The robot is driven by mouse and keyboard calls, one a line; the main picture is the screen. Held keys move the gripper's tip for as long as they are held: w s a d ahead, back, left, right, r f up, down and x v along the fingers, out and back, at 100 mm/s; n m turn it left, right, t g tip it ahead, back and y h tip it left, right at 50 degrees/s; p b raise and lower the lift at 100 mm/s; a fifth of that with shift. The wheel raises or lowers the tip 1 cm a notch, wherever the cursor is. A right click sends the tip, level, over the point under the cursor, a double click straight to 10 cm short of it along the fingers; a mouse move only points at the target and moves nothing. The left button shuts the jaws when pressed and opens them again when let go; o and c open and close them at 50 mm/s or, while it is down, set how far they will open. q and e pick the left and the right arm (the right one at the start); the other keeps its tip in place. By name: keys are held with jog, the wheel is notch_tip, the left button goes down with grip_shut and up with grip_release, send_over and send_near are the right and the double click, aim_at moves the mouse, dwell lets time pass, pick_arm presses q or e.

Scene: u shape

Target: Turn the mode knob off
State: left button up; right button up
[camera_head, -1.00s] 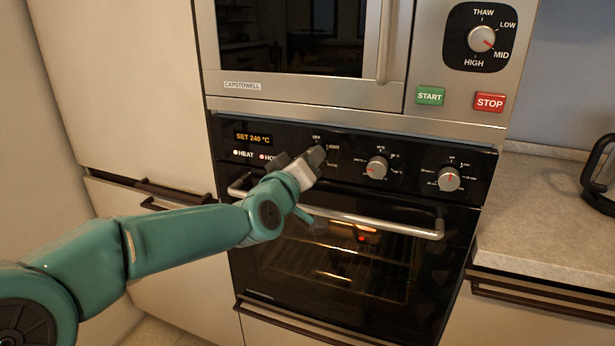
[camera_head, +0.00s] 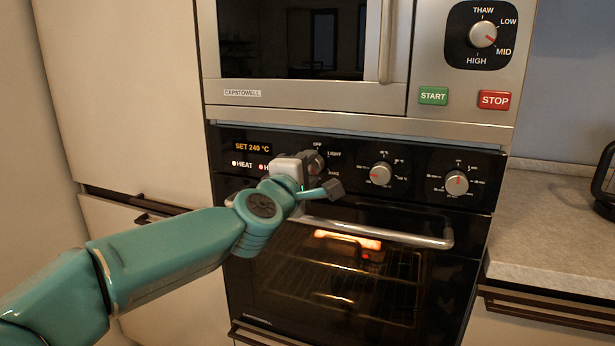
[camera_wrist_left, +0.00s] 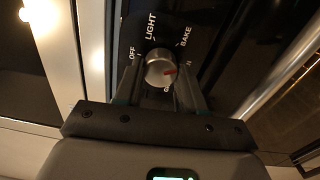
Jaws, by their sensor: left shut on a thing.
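The mode knob (camera_wrist_left: 160,68) is a round metal knob with a red mark, on a black panel labelled OFF, LIGHT and BAKE. In the wrist view its red mark points right and slightly down, away from OFF and past BAKE. My left gripper (camera_wrist_left: 160,85) is shut on this knob, with one finger on each side of it. In the head view the left gripper (camera_head: 318,172) reaches the oven panel below the OFF and LIGHT labels and hides most of the knob. My right gripper is not in view.
Two more knobs sit to the right, the middle knob (camera_head: 380,174) and the right knob (camera_head: 456,183). The oven handle (camera_head: 390,232) runs just below the panel. Above is a microwave with a dial (camera_head: 483,35), a START button (camera_head: 433,96) and a STOP button (camera_head: 494,100).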

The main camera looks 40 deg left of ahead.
pick_arm(q)
jog(key=n+b, duration=0.1)
jog(key=n, duration=0.2)
jog(key=shift+f+n, duration=0.1)
jog(key=shift+n, duration=0.3)
jog(key=n+b, duration=0.1)
jog(key=n, duration=0.2)
jog(key=shift+n, duration=0.4)
jog(key=n+b, duration=0.1)
jog(key=n, duration=0.3)
jog(key=shift+d+n+y+b, duration=0.1)
jog(key=shift+n+y+b, duration=0.2)
jog(key=shift+y, duration=0.1)
jog(key=n, duration=0.2)
jog(key=shift+n+b, duration=0.35)
jog(key=shift+n, duration=0.05)
jog(key=n+b, duration=0.1)
jog(key=n, duration=0.2)
jog(key=shift+n, duration=0.3)
jog(key=n, duration=0.3)
jog(key=shift+d+n+b, duration=0.1)
jog(key=shift+n+b, duration=0.2)
jog(key=shift+b, duration=0.1)
jog(key=n+b, duration=0.1)
jog(key=n, duration=0.3)
jog(key=shift+g, duration=0.3)
jog(key=shift+n+b, duration=0.45)
jog(key=shift+n, duration=1.45)
